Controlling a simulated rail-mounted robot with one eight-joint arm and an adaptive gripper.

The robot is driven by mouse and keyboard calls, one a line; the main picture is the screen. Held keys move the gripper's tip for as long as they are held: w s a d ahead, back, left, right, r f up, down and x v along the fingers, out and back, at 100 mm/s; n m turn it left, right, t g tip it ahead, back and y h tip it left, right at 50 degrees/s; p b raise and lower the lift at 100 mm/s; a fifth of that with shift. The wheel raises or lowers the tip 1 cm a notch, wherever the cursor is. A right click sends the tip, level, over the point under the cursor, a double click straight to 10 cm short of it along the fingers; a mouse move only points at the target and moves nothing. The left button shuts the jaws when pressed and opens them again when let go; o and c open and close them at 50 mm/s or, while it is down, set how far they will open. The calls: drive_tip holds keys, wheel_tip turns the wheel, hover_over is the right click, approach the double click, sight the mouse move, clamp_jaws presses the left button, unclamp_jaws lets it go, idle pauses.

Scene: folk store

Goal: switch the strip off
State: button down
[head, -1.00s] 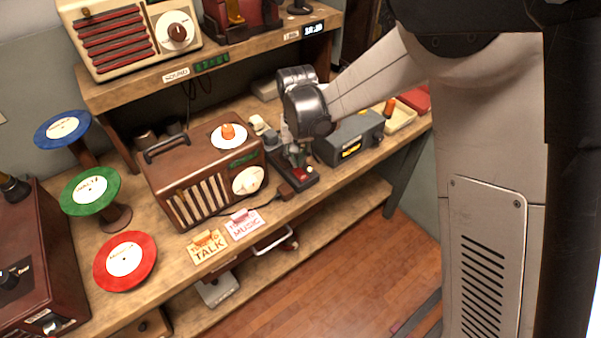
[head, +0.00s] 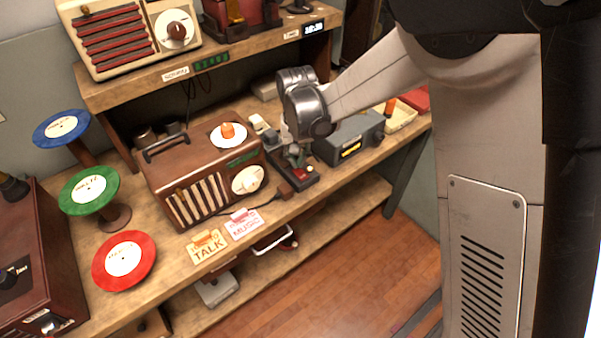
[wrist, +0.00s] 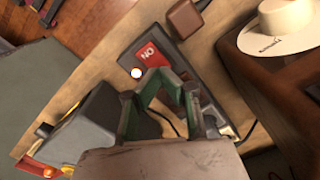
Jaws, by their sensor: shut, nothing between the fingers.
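The power strip (wrist: 132,55) is a dark bar on the wooden counter, also in the head view (head: 304,181). Its red rocker switch (wrist: 149,56) bears the word ON, and a small round lamp (wrist: 137,73) beside it glows white with an orange rim. My gripper (wrist: 158,76) has green-lined fingers that are shut and empty. The fingertips are right by the near edge of the red switch; I cannot tell whether they touch it. In the head view my gripper (head: 297,158) points down over the strip, and its wrist hides part of the strip.
A brown radio (head: 205,185) stands left of the strip and a dark grey box (head: 350,138) right of it. TALK (head: 207,246) and MUSIC (head: 243,224) cards lie at the counter's front edge.

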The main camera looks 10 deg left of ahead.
sight(298, 170)
drive_tip(key=shift+f+b, duration=0.9)
drive_tip(key=shift+f, duration=0.15)
idle(0.5)
drive_tip(key=shift+r, duration=0.15)
drive_tip(key=shift+r+p, duration=1.45)
drive_tip(key=shift+r, duration=1.95)
